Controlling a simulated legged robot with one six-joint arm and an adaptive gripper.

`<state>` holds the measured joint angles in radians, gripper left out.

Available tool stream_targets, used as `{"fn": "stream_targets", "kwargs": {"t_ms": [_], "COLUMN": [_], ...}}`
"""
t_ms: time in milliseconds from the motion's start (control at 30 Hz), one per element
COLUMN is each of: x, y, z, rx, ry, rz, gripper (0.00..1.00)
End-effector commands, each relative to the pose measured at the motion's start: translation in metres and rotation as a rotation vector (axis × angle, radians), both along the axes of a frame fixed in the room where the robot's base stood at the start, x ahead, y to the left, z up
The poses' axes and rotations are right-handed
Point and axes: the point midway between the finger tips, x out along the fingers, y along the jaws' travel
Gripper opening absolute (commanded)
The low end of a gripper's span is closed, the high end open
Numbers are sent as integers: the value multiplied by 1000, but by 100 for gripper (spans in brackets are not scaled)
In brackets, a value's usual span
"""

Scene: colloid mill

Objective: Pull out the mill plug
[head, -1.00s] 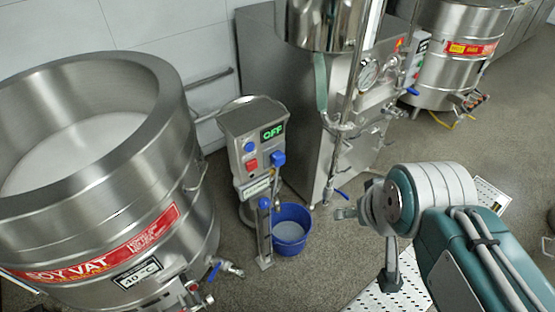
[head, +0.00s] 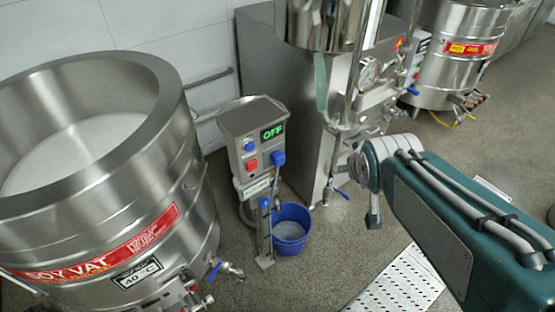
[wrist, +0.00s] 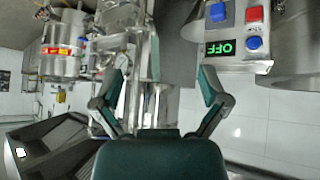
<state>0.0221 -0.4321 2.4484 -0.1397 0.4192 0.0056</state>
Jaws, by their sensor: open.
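The blue mill plug (head: 277,158) sits in the right side of the control box (head: 254,130) front, below the green OFF display (head: 272,132). A cable hangs down from it. In the wrist view the box is upside down at the upper right, with the plug (wrist: 217,12) near the top edge. My gripper (wrist: 163,82) is open and empty, its two fingers spread. It is apart from the plug, which lies beyond the right finger in the wrist view. In the head view my arm end is to the right of the box.
A blue button (head: 249,146) and a red button (head: 251,164) are left of the plug. A blue bucket (head: 290,230) stands below. The soy vat (head: 100,190) is close on the left, the steel mill cabinet (head: 285,75) behind.

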Motion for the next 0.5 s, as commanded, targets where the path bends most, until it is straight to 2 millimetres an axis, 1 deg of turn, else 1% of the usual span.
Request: {"fn": "stream_targets", "kwargs": {"t_ms": [33,200,367,500], "x": [13,57,94,122], "y": [-1,-2,1,6], "z": [-6,-21,-38,-57], "rx": [-11,-43,-61,-63], "ry": [-15,-104,-184,-253], "rz": [11,62,122,182], "gripper": [94,94,94,94]}}
